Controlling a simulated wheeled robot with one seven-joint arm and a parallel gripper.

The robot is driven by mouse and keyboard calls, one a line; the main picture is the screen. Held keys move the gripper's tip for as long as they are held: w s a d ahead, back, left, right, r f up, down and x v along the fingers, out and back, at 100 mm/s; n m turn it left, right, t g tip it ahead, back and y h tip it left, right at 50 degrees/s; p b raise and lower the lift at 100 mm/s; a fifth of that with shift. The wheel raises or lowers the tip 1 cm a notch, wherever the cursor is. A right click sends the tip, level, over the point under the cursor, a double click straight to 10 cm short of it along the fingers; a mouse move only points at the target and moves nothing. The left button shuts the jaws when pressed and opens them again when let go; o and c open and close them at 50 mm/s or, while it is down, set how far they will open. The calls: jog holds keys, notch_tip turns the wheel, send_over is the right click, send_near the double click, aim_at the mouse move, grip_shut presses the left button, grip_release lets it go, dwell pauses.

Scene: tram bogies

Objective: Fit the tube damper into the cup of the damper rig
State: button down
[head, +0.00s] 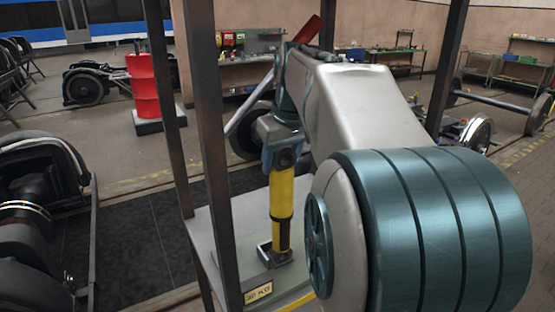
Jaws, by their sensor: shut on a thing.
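The tube damper (282,197) is a yellow upright cylinder with a dark band and a narrower lower part. My gripper (284,158) is at its top end, shut on it, with the fingers only partly visible. The damper rig has a grey plate (246,222) framed by dark posts. A small dark square cup (264,254) sits on this plate. The damper's lower end meets the cup in this view; I cannot tell whether it is inside, touching or just above. My arm hides the right part of the rig.
Dark posts (209,150) stand close on the left and another post (447,70) on the right. A red drum (142,88) stands behind. Bogie parts (38,185) lie at the left, and wheelsets (477,133) at the right. The dark floor mat (125,235) is clear.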

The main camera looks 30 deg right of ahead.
jog(key=shift+w+f+p, duration=0.2)
jog(key=shift+w+f, duration=0.15)
jog(key=shift+w, duration=0.55)
jog(key=shift+w+f+p, duration=0.2)
jog(key=shift+w+f, duration=0.1)
jog(key=shift+w, duration=0.55)
jog(key=shift+a+f, duration=0.1)
jog(key=shift+f, duration=0.15)
jog(key=c, duration=0.6)
grip_release()
jog(key=shift+c, duration=0.2)
jog(key=v, duration=1.2)
jog(key=shift+r+p, duration=0.2)
jog(key=shift+p, duration=0.2)
